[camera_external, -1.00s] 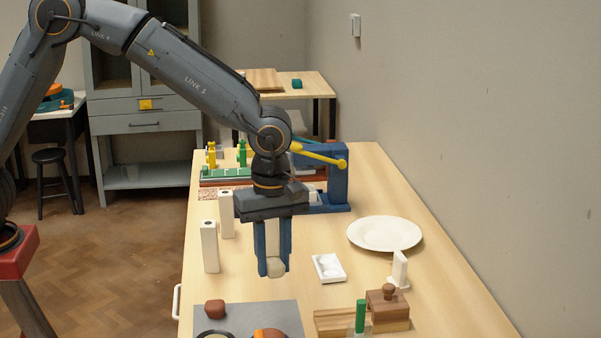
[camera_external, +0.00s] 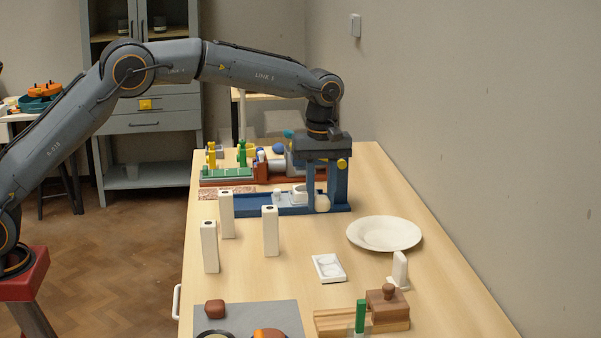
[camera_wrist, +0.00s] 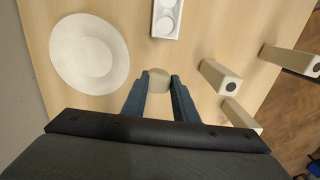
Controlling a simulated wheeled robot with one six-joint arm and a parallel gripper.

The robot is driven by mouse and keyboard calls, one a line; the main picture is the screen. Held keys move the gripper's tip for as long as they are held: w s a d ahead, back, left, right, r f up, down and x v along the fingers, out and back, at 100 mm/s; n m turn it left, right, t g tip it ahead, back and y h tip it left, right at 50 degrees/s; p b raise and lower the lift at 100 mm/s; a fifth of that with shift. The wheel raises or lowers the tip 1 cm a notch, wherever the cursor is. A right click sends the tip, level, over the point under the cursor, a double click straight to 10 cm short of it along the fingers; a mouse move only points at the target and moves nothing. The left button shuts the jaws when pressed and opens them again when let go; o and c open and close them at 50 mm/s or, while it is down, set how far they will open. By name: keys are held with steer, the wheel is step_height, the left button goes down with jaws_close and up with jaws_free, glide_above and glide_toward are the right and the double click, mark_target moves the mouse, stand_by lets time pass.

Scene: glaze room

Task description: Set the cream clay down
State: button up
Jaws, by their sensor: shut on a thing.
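The cream clay (camera_external: 323,203) is a small pale lump held low between the fingers of my gripper (camera_external: 321,199). In the wrist view the clay (camera_wrist: 158,82) sits between the two blue fingertips of my gripper (camera_wrist: 159,79), which is shut on it. In the outside view the gripper points down in front of the blue frame (camera_external: 342,186) and hides part of it. I cannot tell the exact gap between the clay and the blue base beneath.
A white plate (camera_external: 384,233), a white two-hollow dish (camera_external: 328,267) and several white posts (camera_external: 270,231) stand nearby. Wooden blocks (camera_external: 388,308) and a grey mat (camera_external: 285,315) are at the front. The table between dish and posts is clear.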

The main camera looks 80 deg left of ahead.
steer(key=shift+w+a+f, duration=0.1)
steer(key=shift+a+f, duration=0.15)
steer(key=shift+a, duration=0.25)
steer(key=shift+a+f+p, duration=0.1)
steer(key=shift+f+p, duration=1.2)
steer(key=shift+f, duration=3.5)
steer(key=o, duration=1)
steer(key=shift+f, duration=0.1)
steer(key=shift+c, duration=0.2)
steer(key=shift+o, duration=0.6)
step_height(320, 180, up, 12)
steer(key=b, duration=0.3)
